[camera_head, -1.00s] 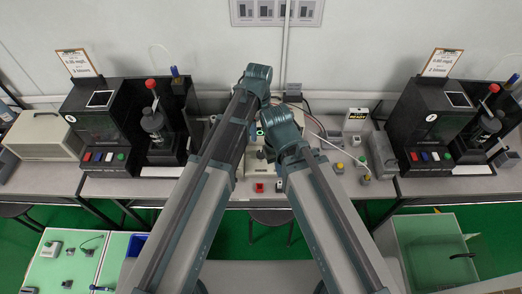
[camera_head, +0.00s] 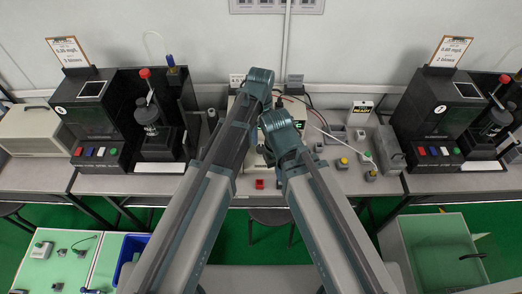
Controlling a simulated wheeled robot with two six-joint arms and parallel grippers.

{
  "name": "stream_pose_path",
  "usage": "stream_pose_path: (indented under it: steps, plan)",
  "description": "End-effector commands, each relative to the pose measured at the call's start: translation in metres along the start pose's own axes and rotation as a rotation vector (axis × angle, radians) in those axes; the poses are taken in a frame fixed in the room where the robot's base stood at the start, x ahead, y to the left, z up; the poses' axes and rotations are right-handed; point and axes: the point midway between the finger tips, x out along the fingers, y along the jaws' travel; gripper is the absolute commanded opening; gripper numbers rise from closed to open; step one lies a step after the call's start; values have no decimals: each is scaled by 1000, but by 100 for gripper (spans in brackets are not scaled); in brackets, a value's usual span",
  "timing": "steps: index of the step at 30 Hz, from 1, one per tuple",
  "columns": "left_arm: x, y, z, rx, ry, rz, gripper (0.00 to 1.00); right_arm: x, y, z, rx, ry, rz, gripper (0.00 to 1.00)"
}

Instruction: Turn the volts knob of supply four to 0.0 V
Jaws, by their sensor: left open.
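A pale bench supply (camera_head: 242,160) stands at the middle of the bench, mostly hidden behind my two arms. A green lit readout (camera_head: 299,125) shows at its right; its digits are too small to read. The volts knob cannot be made out, and I cannot tell the supply's number. My left gripper (camera_head: 262,150) is at the supply's front, between the arms, largely covered by them; it is open. My right arm reaches to the same area, but its gripper is hidden behind its own links.
Black testers stand at left (camera_head: 97,115) and right (camera_head: 437,115). A red object (camera_head: 259,184) lies at the bench's front edge. Small boxes and a yellow-topped button (camera_head: 343,162) are right of the supply. A "READY" sign (camera_head: 362,107) stands behind. A stool (camera_head: 272,216) is below.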

Motion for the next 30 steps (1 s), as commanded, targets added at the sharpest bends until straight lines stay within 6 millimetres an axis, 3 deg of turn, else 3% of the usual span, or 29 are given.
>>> stream_pose_path:
  steps: [1,13,26,27,30]
  plan:
    - [15,0,0,0,0,0,76,15,-1,-1,0,0,0,0]
    - [66,0,0,0,0,0,76,66,-6,-4,0,0,0,0]
    - [74,0,0,0,0,0,76,73,-7,-4,0,0,0,0]
    - [74,0,0,0,0,0,75,73,-7,-4,0,0,0,0]
    - [74,0,0,0,0,0,57,73,-7,-4,0,0,0,0]
